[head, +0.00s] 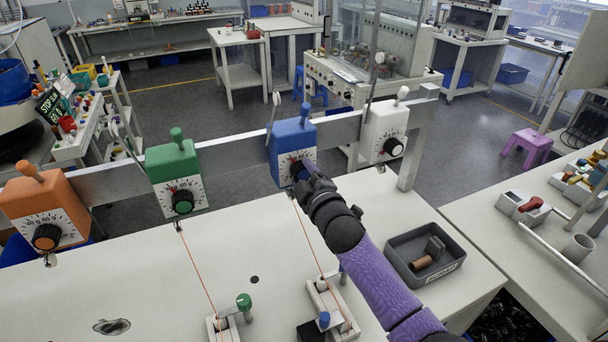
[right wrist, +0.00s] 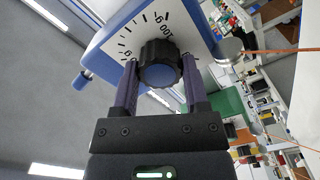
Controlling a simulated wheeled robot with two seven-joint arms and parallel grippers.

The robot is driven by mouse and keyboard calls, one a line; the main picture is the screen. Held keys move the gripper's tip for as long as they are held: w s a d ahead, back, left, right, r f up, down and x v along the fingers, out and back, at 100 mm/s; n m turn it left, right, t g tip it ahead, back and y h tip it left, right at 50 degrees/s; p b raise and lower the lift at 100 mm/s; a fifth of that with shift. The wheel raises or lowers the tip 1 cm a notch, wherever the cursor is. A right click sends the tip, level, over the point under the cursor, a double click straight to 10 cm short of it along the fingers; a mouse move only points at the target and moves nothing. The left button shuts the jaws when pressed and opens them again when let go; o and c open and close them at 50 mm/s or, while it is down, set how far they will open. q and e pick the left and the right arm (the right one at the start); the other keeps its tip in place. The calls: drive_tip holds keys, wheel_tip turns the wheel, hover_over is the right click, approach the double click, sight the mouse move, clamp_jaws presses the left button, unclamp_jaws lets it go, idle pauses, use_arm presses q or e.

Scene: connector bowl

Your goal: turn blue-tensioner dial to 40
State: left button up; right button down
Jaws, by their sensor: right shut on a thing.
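The blue tensioner (head: 291,134) is mounted on the metal rail, with a white scale on its front. Its dark dial (head: 296,169) is partly hidden by my right gripper (head: 307,174) in the head view. In the right wrist view, the dial (right wrist: 160,66) has a ribbed black rim and a blue cap. My right gripper's fingers (right wrist: 158,80) stand on either side of the dial, shut on it. "100" and "g" show on the scale, but I cannot tell which mark the dial points to. My left gripper is not in view.
Orange (head: 43,210), green (head: 176,178) and white (head: 384,130) tensioners share the rail (head: 236,148). An orange thread runs down from the blue tensioner to a small fixture (head: 332,308). A grey bin (head: 408,273) with parts sits right of my right arm.

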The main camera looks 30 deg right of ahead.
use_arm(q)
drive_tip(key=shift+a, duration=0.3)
use_arm(e)
drive_tip(key=shift+c, duration=0.5)
unclamp_jaws()
drive_tip(key=shift+s, duration=0.1)
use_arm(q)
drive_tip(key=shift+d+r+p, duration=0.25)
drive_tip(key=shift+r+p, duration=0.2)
use_arm(e)
drive_tip(key=s, duration=0.9)
drive_tip(key=shift+s+a, duration=0.3)
drive_tip(key=shift+s, duration=0.1)
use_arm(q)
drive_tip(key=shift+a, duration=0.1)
